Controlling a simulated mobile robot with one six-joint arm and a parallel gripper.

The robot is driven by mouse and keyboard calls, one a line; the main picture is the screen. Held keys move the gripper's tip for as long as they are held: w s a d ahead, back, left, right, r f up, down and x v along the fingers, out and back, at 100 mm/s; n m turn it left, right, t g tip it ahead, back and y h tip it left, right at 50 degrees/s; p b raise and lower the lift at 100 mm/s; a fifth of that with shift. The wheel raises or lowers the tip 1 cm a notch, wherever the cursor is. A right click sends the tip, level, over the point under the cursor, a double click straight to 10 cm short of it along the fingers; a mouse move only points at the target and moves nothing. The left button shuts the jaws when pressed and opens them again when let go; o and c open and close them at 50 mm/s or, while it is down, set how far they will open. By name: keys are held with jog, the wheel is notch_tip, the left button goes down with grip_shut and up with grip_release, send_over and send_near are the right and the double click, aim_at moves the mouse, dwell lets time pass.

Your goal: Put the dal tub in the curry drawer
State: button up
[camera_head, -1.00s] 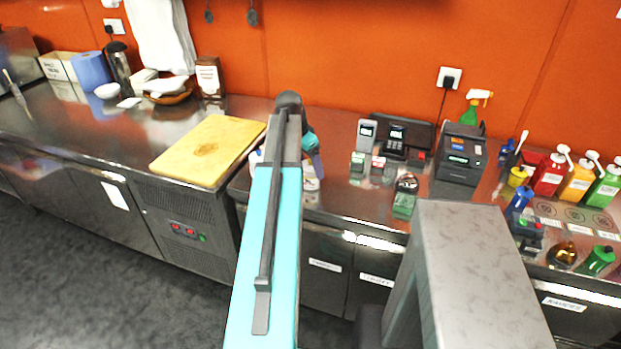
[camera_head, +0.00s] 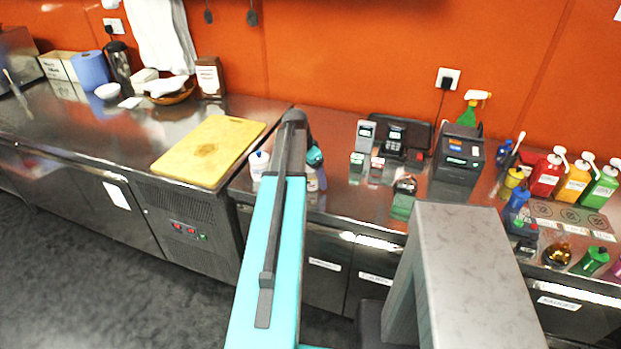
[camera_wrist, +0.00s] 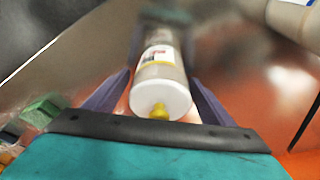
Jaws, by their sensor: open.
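In the wrist view my gripper (camera_wrist: 161,82) is open, with one purple finger on each side of a white cylindrical container (camera_wrist: 163,75). The container has a label, a yellow band and a small yellow knob on its near end. I cannot tell if it is the dal tub, or if the fingers touch it. In the head view my gripper (camera_head: 317,177) is low over the counter and mostly hidden by my arm. A white container with a blue top (camera_head: 259,163) stands just left of my arm.
A yellow cutting board (camera_head: 208,150) lies on the counter to the left. A card terminal (camera_head: 396,139), a dark printer-like box (camera_head: 460,152) and several sauce bottles (camera_head: 551,175) stand to the right. A grey block (camera_head: 470,270) fills the near foreground.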

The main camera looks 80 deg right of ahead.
dwell(0.5)
jog(key=c, duration=1.5)
jog(key=shift+o, duration=0.2)
jog(key=shift+r, duration=0.2)
jog(key=shift+r+b, duration=0.9)
jog(key=shift+r, duration=0.7)
jog(key=shift+s+a, duration=0.1)
jog(key=shift+a, duration=0.8)
jog(key=s+a+r+b, duration=0.1)
jog(key=a+b, duration=0.3)
jog(key=a, duration=1)
jog(key=shift+s+r, duration=0.2)
jog(key=shift+s, duration=0.15)
